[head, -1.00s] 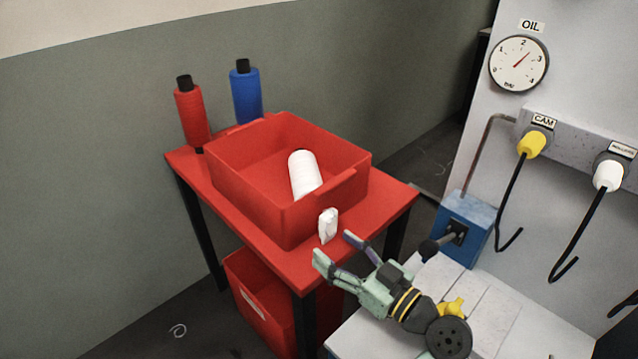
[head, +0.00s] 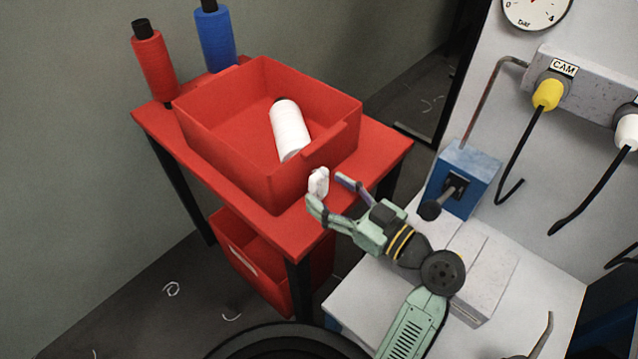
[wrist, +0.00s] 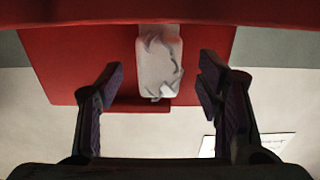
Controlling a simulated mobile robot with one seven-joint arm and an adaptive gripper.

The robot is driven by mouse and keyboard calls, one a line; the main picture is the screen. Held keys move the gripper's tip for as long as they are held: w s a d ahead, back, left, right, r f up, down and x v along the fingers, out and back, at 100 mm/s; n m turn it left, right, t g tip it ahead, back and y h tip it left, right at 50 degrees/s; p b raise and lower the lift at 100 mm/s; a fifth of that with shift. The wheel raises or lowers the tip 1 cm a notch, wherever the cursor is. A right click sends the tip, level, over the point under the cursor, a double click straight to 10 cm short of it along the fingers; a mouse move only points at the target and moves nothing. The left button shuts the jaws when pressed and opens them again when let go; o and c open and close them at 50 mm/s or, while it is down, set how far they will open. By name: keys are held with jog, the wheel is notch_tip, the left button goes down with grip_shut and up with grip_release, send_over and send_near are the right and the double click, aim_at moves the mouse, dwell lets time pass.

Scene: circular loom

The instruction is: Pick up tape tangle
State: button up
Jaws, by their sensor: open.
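The tape tangle (head: 318,183) is a small white crumpled bundle standing at the front edge of the red table, just in front of the red bin. My gripper (head: 327,190) is open, with its fingertips close to the tangle, one on either side in the head view. In the wrist view the tangle (wrist: 159,62) lies ahead, centred between the two open fingers (wrist: 158,85). Clear gaps show on both sides of it there. Contact with the fingers cannot be made out.
The red bin (head: 225,155) on the red table (head: 395,150) holds a white spool (head: 290,130). Red (head: 153,65) and blue (head: 215,38) spools stand behind it. A blue box with a lever (head: 465,180) is right of my arm, above a pale surface (head: 515,295).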

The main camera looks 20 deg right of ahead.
aim_at(323, 187)
jog(key=x, duration=0.3)
jog(key=shift+w+a+r, duration=0.1)
jog(key=shift+w, duration=0.1)
jog(key=c, duration=1.1)
jog(key=shift+o, duration=0.2)
jog(key=shift+r, duration=0.1)
